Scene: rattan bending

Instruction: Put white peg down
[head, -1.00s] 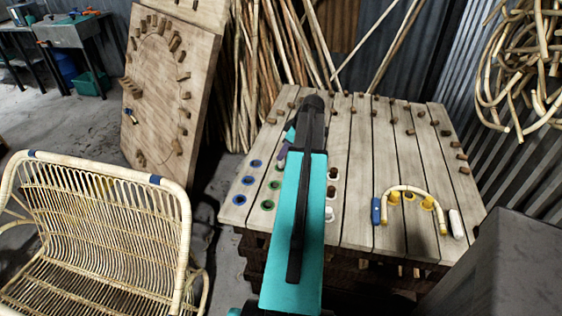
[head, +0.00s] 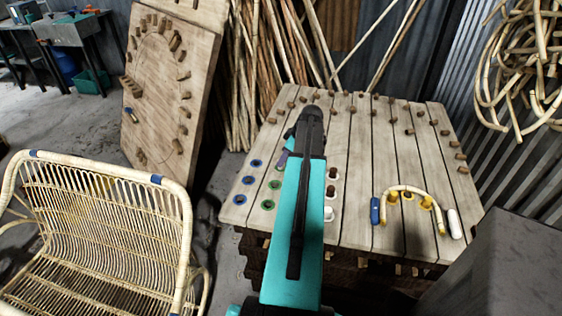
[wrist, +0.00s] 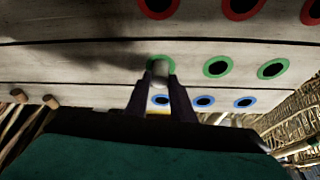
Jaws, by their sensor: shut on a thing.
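My gripper (wrist: 161,84) is shut on the white peg (wrist: 160,70), which shows between the two dark fingertips in the wrist view. The peg overlaps a green-ringed hole (wrist: 150,62) in the slatted table (head: 352,225). I cannot tell how deep it sits in the hole. In the head view my gripper (head: 282,160) is low over the far end of the green row, partly behind my arm. The peg is not clear there.
Other green-ringed holes (head: 274,184) and blue-ringed holes (head: 248,181) look empty. Bent rattan (head: 408,188) curves around yellow pegs, with a blue peg (head: 375,211) and another white peg (head: 454,223) beside it. A rattan bench (head: 100,220) stands at left.

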